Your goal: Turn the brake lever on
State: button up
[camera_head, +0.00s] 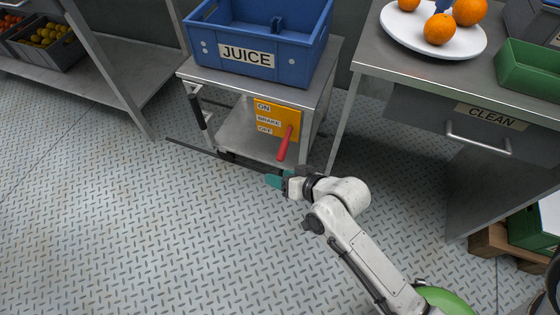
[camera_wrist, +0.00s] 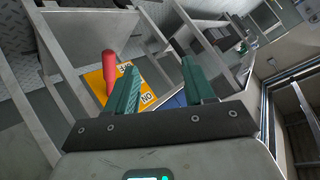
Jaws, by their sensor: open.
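The brake lever (camera_head: 285,144) is a red handle on the yellow panel (camera_head: 278,115) on the front of the small metal stand. The panel reads ON at the top, BRAKE in the middle and OFF at the bottom. The lever points down, towards the OFF end. My gripper (camera_head: 274,181) is just below and in front of the lever. In the wrist view my gripper (camera_wrist: 161,66) is open and empty. There the lever (camera_wrist: 108,68) shows left of the left finger, outside the jaws. The left finger hides part of the panel (camera_wrist: 98,83).
A blue JUICE crate (camera_head: 203,45) stands on the stand. The stand's handle (camera_head: 197,110) is at its left. A counter (camera_head: 378,60) with a plate of oranges and a CLEAN drawer (camera_head: 465,128) is at the right. The floor in front and left is open.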

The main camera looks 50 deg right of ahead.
jog(key=w+d+f+m+t+h+b, duration=0.2)
jog(key=w+d+f+m+t+b, duration=0.15)
jog(key=f+b, duration=0.45)
jog(key=m+t+h+b, duration=0.2)
jog(key=m+h+b, duration=0.2)
jog(key=m+b, duration=0.15)
send_near(284, 146)
notch_tip(284, 146, down, 2)
jog(key=w+n, duration=0.1)
jog(key=b+x, duration=0.1)
jog(key=x, duration=0.9)
jog(key=shift+w, duration=0.35)
jog(key=shift+a, duration=0.1)
grip_shut()
